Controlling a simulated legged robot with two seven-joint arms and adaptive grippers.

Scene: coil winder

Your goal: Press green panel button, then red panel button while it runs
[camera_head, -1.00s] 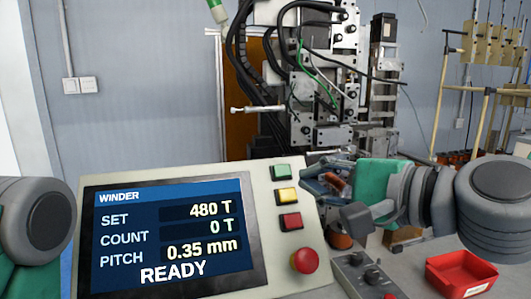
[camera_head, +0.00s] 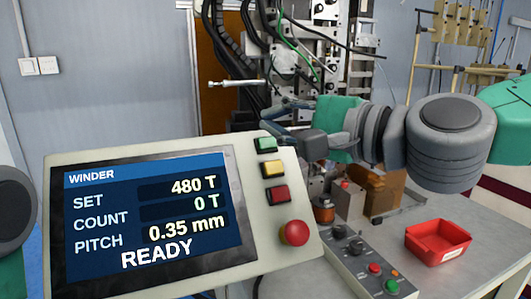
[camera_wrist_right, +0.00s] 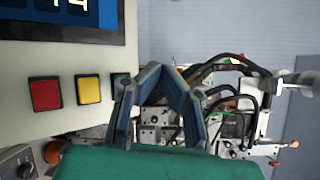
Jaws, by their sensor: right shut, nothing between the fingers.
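The winder panel (camera_head: 262,235) stands at the left in the head view. Its screen (camera_head: 150,215) reads READY, SET 480 T, COUNT 0 T. On its right side are a green button (camera_head: 265,145), a yellow one and a red button (camera_head: 280,194). The red button also shows in the right wrist view (camera_wrist_right: 45,94), where the green button (camera_wrist_right: 119,80) is partly hidden by a finger. My right gripper (camera_head: 272,120) is shut and empty, just above the green button in the head view; contact cannot be seen. My left gripper is out of view.
A red mushroom knob (camera_head: 294,232) sits low on the panel. A small control box (camera_head: 345,245) with its own red and green buttons is on the table, beside a red tray (camera_head: 438,240). The winder machine (camera_head: 300,60) stands behind.

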